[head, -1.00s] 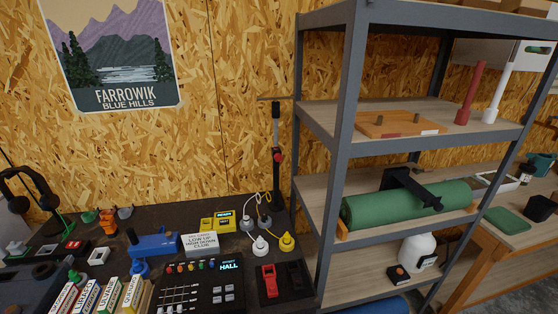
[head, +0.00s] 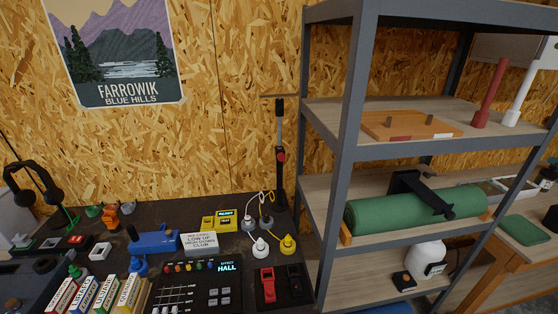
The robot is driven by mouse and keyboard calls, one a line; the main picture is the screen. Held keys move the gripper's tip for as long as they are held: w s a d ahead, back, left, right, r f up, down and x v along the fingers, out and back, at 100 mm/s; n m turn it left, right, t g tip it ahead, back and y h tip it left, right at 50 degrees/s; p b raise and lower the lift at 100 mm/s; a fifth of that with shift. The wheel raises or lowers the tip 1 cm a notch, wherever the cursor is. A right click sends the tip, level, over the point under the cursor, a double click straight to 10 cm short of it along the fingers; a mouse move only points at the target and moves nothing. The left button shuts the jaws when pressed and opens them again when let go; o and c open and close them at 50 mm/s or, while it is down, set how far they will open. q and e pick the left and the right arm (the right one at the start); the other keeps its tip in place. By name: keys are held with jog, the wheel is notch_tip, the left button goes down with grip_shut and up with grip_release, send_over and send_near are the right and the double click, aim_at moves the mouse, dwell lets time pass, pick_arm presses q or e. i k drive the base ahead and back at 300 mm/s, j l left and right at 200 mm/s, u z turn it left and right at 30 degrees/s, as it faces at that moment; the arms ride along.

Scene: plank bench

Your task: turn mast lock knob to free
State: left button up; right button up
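A thin black mast (head: 281,120) stands upright at the back of the dark bench, just left of the grey shelf unit. A small red knob (head: 281,156) sits partway up the mast, and a thin crossbar shows at its top. The knob is too small for me to tell which way it is turned. Neither of my grippers is in the head view, and nothing touches the knob.
The grey shelf unit (head: 345,110) rises close to the right of the mast. In front of the mast are white and yellow plugs (head: 288,243) with cords, a yellow box (head: 225,218) and a control panel (head: 192,285). A green roll (head: 400,214) lies on a shelf.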

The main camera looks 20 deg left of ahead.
aim_at(281, 157)
jog(key=i+l+u, duration=0.2)
jog(key=l+u, duration=0.2)
jog(key=i+l+u, duration=0.1)
jog(key=l+u, duration=0.3)
jog(key=l, duration=0.25)
jog(key=l+u, duration=0.85)
jog(key=l, duration=0.3)
jog(key=k+l+u, duration=0.2)
jog(key=l+u, duration=0.2)
jog(key=l, duration=0.15)
